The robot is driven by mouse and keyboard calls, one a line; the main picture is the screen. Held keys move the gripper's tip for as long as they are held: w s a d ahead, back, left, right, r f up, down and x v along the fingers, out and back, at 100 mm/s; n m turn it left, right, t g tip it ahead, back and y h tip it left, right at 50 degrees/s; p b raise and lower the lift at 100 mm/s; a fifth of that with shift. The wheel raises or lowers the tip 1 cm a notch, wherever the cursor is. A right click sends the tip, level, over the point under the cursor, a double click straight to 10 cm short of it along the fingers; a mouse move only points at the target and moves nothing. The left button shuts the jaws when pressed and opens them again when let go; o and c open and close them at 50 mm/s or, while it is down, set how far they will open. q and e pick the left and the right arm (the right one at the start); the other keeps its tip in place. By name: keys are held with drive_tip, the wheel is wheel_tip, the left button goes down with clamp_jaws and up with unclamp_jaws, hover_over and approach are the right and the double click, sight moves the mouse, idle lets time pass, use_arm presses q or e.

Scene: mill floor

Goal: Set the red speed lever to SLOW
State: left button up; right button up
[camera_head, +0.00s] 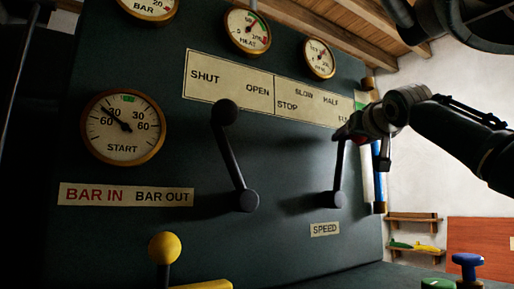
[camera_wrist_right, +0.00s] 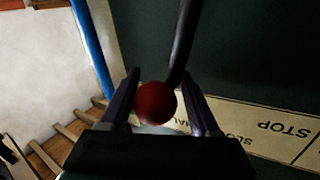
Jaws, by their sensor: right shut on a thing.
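The speed lever has a dark arm (camera_head: 340,172) rising from a pivot above the SPEED label (camera_head: 325,229). It stands nearly upright, leaning slightly right. Its top is hidden behind my right gripper (camera_head: 347,131) in the head view. In the right wrist view its red ball knob (camera_wrist_right: 156,103) sits between the two fingers of my right gripper, which is shut on it. The scale plate (camera_head: 305,98) above reads STOP, SLOW and HALF; a word at its right end is partly covered by my gripper. My left gripper is not in view.
A second dark lever (camera_head: 234,160) with a dark knob stands to the left, under SHUT and OPEN. A yellow-knobbed lever (camera_head: 164,248) is at the lower left. Gauges line the panel. A blue upright bar (camera_head: 379,186) stands at the panel's right edge, beside my gripper.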

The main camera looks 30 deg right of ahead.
drive_tip(key=shift+d, duration=0.15)
clamp_jaws()
drive_tip(key=shift+s+a+r+n, duration=0.1)
drive_tip(key=shift+a+r+n, duration=0.05)
drive_tip(key=shift+a+n, duration=0.2)
drive_tip(key=a+n+t, duration=0.1)
drive_tip(key=a, duration=0.1)
drive_tip(key=a+n+t, duration=0.1)
drive_tip(key=a+n, duration=0.1)
drive_tip(key=a, duration=0.1)
drive_tip(key=shift+s+r+n, duration=0.1)
drive_tip(key=shift+s+n, duration=0.05)
drive_tip(key=shift+n, duration=0.1)
drive_tip(key=shift+s+a+n, duration=0.1)
drive_tip(key=shift+a+n, duration=0.3)
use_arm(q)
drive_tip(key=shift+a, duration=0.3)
use_arm(e)
drive_tip(key=o, duration=1.3)
unclamp_jaws()
drive_tip(key=shift+r, duration=0.1)
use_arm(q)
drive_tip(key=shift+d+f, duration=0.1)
use_arm(e)
drive_tip(key=shift+f+v, duration=0.1)
drive_tip(key=shift+v, duration=2.4)
drive_tip(key=shift+f+v, duration=0.15)
drive_tip(key=shift+v, duration=2.35)
